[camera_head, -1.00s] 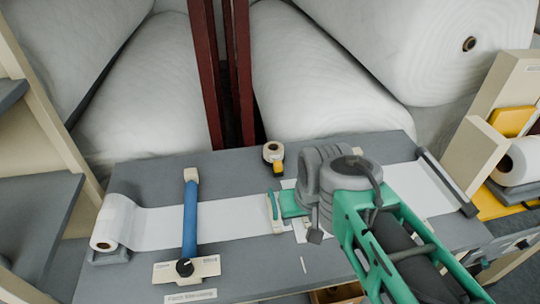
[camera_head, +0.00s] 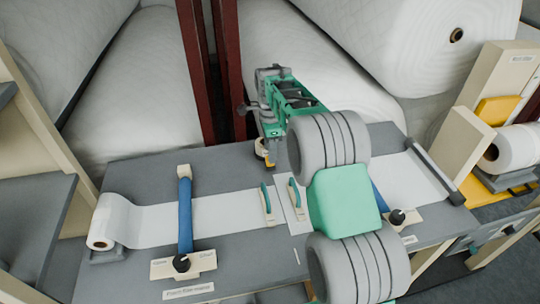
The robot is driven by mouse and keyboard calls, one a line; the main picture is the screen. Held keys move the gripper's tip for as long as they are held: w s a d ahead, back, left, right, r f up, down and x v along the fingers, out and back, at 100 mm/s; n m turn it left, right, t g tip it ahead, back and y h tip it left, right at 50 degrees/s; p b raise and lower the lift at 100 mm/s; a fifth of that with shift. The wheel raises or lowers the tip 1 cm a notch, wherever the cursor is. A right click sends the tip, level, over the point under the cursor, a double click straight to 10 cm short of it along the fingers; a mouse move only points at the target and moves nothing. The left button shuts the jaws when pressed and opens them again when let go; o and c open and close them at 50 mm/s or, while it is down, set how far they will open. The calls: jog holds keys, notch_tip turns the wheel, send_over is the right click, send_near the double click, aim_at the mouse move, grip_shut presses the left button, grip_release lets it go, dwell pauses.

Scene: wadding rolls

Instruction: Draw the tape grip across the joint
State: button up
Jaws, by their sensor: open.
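A white strip (camera_head: 225,212) runs from the left across the bench, and another white strip (camera_head: 408,185) lies at the right. Two pale grips with green handles stand side by side near the middle: a left grip (camera_head: 267,204) and a right grip (camera_head: 294,199). The joint area around them is partly hidden by my arm. A small tape roll with a yellow part (camera_head: 261,150) stands behind them at the bench's back edge. My gripper (camera_head: 268,138) is open, over or beside this tape roll; its fingertips are small and partly hidden, and I cannot tell whether they touch it.
A blue bar with a black knob (camera_head: 185,215) crosses the left strip. A similar bar (camera_head: 379,197) at the right is partly hidden by my arm. A white roll (camera_head: 104,222) sits at the bench's left end. Large wadding rolls (camera_head: 310,90) and dark red posts (camera_head: 226,70) stand behind.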

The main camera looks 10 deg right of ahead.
jog(key=shift+f, duration=1.7)
grip_shut()
